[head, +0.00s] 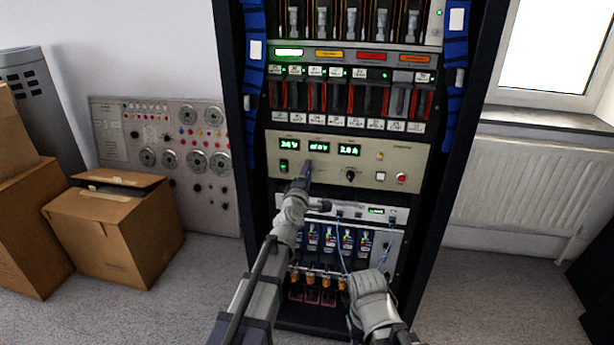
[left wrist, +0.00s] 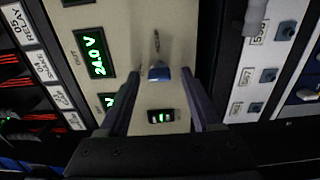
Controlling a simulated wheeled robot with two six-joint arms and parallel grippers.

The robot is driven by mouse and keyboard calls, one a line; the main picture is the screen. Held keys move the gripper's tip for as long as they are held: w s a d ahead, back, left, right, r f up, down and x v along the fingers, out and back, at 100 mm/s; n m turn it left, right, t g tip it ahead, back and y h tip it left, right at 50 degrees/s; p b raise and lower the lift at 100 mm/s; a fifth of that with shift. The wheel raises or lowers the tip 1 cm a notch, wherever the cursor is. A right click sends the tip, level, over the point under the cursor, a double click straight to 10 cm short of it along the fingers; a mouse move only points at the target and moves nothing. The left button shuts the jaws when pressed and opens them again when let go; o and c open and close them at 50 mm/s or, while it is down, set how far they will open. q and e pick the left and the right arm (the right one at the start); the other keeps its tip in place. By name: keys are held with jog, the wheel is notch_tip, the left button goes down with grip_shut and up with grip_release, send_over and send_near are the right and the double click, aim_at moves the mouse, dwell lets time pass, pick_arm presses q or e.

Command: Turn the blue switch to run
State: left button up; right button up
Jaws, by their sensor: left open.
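The blue switch (left wrist: 158,72) is a small blue knob on a beige panel, seen in the left wrist view between my left fingers. A small upright mark or lever shows just above it. My left gripper (left wrist: 160,80) is open, with one finger on each side of the switch; I cannot tell whether either finger touches it. In the head view my left gripper (head: 306,170) is in front of the beige power panel (head: 400,155) and hides the switch. My right arm shows low in the head view, but its fingers cannot be made out.
A green-lit rocker (head: 284,166) sits left of the gripper, below green number displays (head: 290,143). A black knob (head: 350,175) and red button (head: 401,177) lie to the right. Thin blue cables (head: 340,240) hang below. Cardboard boxes (head: 115,225) stand left of the rack.

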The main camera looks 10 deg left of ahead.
pick_arm(q)
jog(key=shift+s, duration=0.15)
jog(key=s, duration=0.7)
jog(key=shift+s+a, duration=0.15)
jog(key=shift+s, duration=0.15)
